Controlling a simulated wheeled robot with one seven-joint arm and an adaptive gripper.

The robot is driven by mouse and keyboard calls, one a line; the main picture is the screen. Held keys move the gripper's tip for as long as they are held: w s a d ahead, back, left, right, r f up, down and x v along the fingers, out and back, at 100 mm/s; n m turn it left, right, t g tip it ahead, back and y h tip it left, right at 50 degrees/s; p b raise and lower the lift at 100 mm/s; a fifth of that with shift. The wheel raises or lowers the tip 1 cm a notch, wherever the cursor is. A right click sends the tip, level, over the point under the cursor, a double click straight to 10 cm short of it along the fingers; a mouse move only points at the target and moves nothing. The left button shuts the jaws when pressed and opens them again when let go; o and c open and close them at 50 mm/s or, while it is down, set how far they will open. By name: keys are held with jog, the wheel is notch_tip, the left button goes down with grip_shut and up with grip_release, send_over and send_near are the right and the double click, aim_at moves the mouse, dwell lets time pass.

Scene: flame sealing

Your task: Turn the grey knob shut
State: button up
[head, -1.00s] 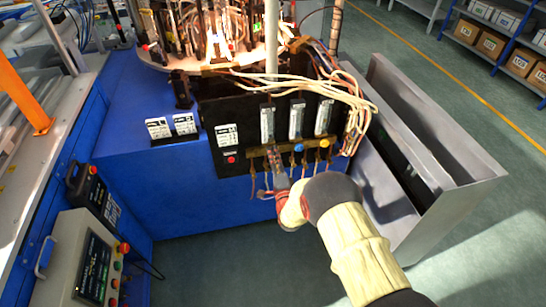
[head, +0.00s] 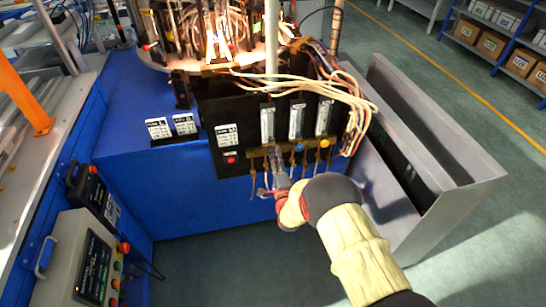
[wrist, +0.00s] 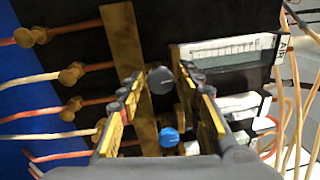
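The grey knob (wrist: 160,79) shows in the wrist view on a brass bar (wrist: 125,45), below a flow meter marked AIR (wrist: 225,52). In the head view my gripper hides it. My gripper (wrist: 161,76) is open, with one finger on each side of the knob in the picture. A narrow gap shows between the knob and each fingertip. I cannot tell how deep the fingers reach around it. In the head view my gripper (head: 275,153) points at the bar below the leftmost flow meter (head: 267,124).
A blue knob (head: 298,147) and a yellow knob (head: 324,143) sit close by to the right on the bar. Pale hoses (head: 345,95) hang over the black panel. Thin tubes hang below the bar. A grey metal bin (head: 440,205) stands at the right.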

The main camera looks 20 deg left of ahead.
jog(key=shift+o, duration=0.8)
jog(key=v, duration=1.2)
jog(key=shift+f, duration=0.1)
